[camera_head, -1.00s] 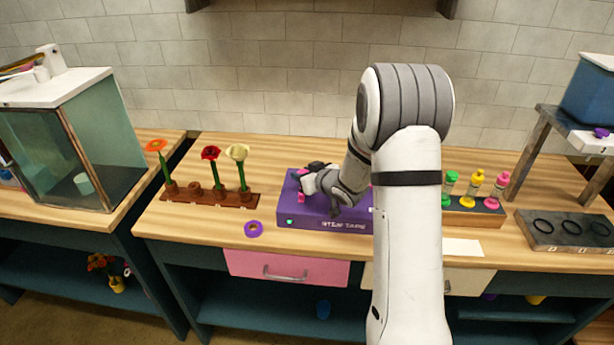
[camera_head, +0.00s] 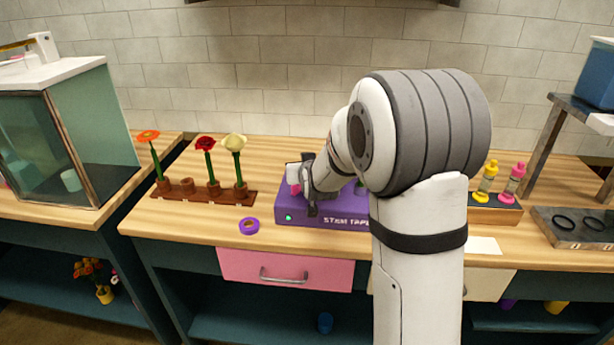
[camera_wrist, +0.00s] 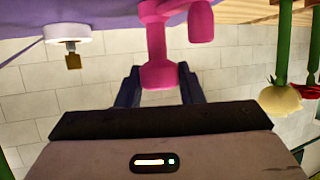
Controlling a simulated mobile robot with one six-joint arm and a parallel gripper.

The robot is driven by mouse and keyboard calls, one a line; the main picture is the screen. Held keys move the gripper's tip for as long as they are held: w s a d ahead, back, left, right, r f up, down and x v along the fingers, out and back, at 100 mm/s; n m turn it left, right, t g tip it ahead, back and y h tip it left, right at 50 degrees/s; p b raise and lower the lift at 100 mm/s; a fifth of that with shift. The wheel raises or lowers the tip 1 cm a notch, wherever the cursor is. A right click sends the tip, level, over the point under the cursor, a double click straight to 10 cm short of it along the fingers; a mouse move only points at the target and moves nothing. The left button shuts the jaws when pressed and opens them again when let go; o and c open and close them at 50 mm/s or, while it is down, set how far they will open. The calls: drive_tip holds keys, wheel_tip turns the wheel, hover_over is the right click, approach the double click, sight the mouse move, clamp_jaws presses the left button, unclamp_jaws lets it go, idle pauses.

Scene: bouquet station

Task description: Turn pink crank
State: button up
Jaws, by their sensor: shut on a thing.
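The purple stem taper box (camera_head: 292,213) stands on the wooden table, with a small green light on its front. The pink crank (camera_wrist: 158,45) hangs into the wrist view from the top, with its arm and rounded knob visible. In the head view only a little pink of it (camera_head: 293,186) shows beside my gripper (camera_head: 309,184). My gripper is over the left part of the box. In the wrist view the two dark fingers of my gripper (camera_wrist: 158,80) sit on either side of the crank's lower end, shut on it. My arm hides the box's right part.
A brown rack (camera_head: 214,193) with orange, red and cream flowers stands left of the box. A purple tape ring (camera_head: 249,227) lies in front. Yellow and pink bottles (camera_head: 488,178) stand to the right. A glass case (camera_head: 75,140) is at far left.

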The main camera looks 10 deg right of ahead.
drive_tip(key=shift+w+a+r+m+h+p, duration=0.15)
drive_tip(key=shift+m+h+p, duration=0.2)
drive_tip(key=shift+m+h, duration=0.25)
drive_tip(key=shift+s+r+m+h+p, duration=0.15)
drive_tip(key=shift+m+h+p, duration=0.2)
drive_tip(key=shift+m+h, duration=0.25)
drive_tip(key=m+h+p, duration=0.1)
drive_tip(key=p, duration=0.2)
drive_tip(key=m+g+h+p, duration=0.1)
drive_tip(key=h+p, duration=0.1)
drive_tip(key=p, duration=0.1)
drive_tip(key=shift+w+r+m+h+p, duration=0.1)
drive_tip(key=shift+r+m+h+p, duration=0.2)
drive_tip(key=shift+m, duration=0.1)
drive_tip(key=m+g+h+p, duration=0.1)
drive_tip(key=m+h+p, duration=0.1)
drive_tip(key=p, duration=0.1)
drive_tip(key=shift+f+g+p, duration=0.15)
drive_tip(key=shift+g+p, duration=0.15)
drive_tip(key=shift+g, duration=0.1)
drive_tip(key=shift+f+m+g+h+p, duration=0.25)
drive_tip(key=shift+m+g+h+p, duration=0.55)
drive_tip(key=shift+m+h+p, duration=0.3)
